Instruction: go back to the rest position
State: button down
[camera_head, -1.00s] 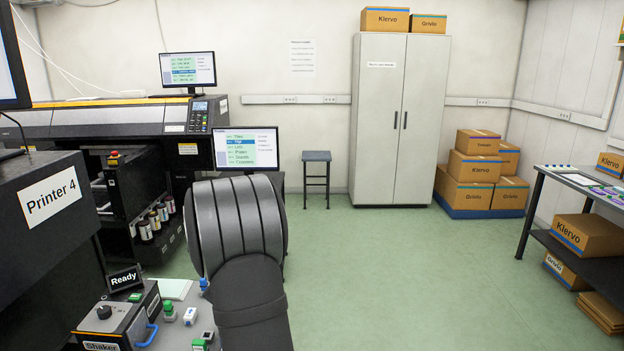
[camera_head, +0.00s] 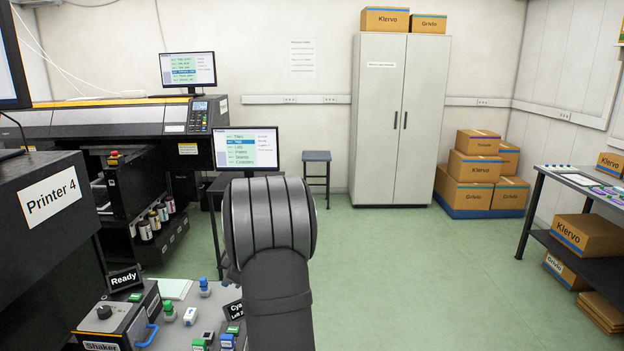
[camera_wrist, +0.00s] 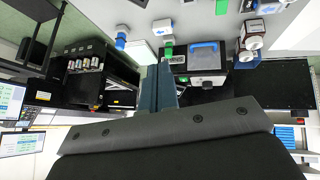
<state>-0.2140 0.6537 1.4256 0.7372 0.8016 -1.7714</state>
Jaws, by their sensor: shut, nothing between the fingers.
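My gripper (camera_wrist: 165,68) shows in the wrist view with its two fingers together and nothing between them. It is raised in the air, apart from the bottles and the bench. In the head view my dark arm link hides most of it.
The shaker (camera_head: 115,325) with a blue handle stands at the bench's left, by the Ready sign (camera_head: 124,279). A sign beginning "Cya" (camera_head: 234,309) is partly hidden by my arm. Printer 4 (camera_head: 45,210) is at the left. The floor (camera_head: 400,280) to the right is clear.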

jog(key=s+d+g+h, duration=0.1)
jog(key=d+g+h, duration=0.15)
jog(key=d, duration=0.45)
jog(key=shift+g, duration=0.25)
jog(key=shift+s+x, duration=0.15)
jog(key=shift+x, duration=1.1)
jog(key=shift+s+x, duration=0.15)
jog(key=shift+x, duration=1.1)
